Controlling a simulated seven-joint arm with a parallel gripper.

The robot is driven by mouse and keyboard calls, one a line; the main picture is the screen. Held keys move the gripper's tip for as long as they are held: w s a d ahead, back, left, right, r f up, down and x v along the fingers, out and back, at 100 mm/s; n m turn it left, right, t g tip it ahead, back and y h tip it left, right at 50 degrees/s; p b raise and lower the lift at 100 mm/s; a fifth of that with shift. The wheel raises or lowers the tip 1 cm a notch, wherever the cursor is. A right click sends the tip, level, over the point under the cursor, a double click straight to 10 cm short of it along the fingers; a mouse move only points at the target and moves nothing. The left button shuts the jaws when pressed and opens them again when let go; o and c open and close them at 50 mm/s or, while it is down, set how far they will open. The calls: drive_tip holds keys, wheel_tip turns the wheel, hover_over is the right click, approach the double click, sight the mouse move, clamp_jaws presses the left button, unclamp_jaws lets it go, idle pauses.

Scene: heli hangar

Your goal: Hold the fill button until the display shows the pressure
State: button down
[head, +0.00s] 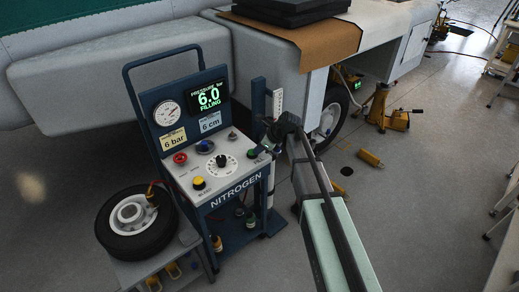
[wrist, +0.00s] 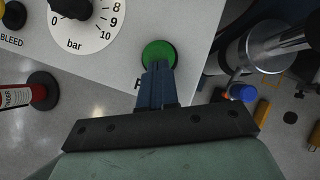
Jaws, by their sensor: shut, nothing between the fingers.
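The fill button is a green round button (wrist: 160,51) in a black ring at the panel's edge; it also shows in the head view (head: 252,154). My gripper (wrist: 157,70) is shut and empty, its blue fingertips over the near edge of the button, seemingly touching it. In the head view my gripper (head: 266,148) is at the panel's right side. The display (head: 209,92) reads "PRESSURE bar 6.0 FILLING" in green. A card (head: 173,139) reads "6 bar". The black bar dial (head: 222,164) is on the white panel; its pointer setting is unclear.
The blue NITROGEN cart (head: 238,190) also carries a round gauge (head: 167,113), a "6 cm" card (head: 210,122), a red knob (head: 180,158) and a yellow bleed button (head: 199,183). A wheel (head: 136,224) lies at left. A yellow jack (head: 378,105) stands behind.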

drive_tip(key=shift+a+f, duration=0.25)
drive_tip(key=shift+f, duration=0.2)
drive_tip(key=v, duration=1.5)
drive_tip(key=shift+w+r, duration=0.1)
drive_tip(key=s+d+f+n+g+h, duration=0.15)
drive_tip(key=s+d+f+n, duration=0.25)
drive_tip(key=s+f+n, duration=0.4)
drive_tip(key=s+d+f+n+h, duration=0.2)
drive_tip(key=s+d+f+n, duration=0.2)
drive_tip(key=f+n, duration=0.45)
drive_tip(key=s+d+f+n+g+h, duration=0.15)
drive_tip(key=s+d+f+n, duration=0.35)
drive_tip(key=f, duration=0.6)
drive_tip(key=s+d+f+g, duration=0.1)
drive_tip(key=s+f+g, duration=0.1)
drive_tip(key=s+f, duration=0.4)
drive_tip(key=s+d+f+g+h, duration=0.1)
drive_tip(key=s+f, duration=0.6)
drive_tip(key=s, duration=1)
drive_tip(key=s+d+f+g, duration=0.1)
drive_tip(key=s+f+g, duration=0.2)
drive_tip(key=s+f, duration=0.3)
drive_tip(key=s, duration=0.5)
drive_tip(key=shift+s+d+f+h, duration=0.3)
drive_tip(key=shift+s+d+f, duration=0.1)
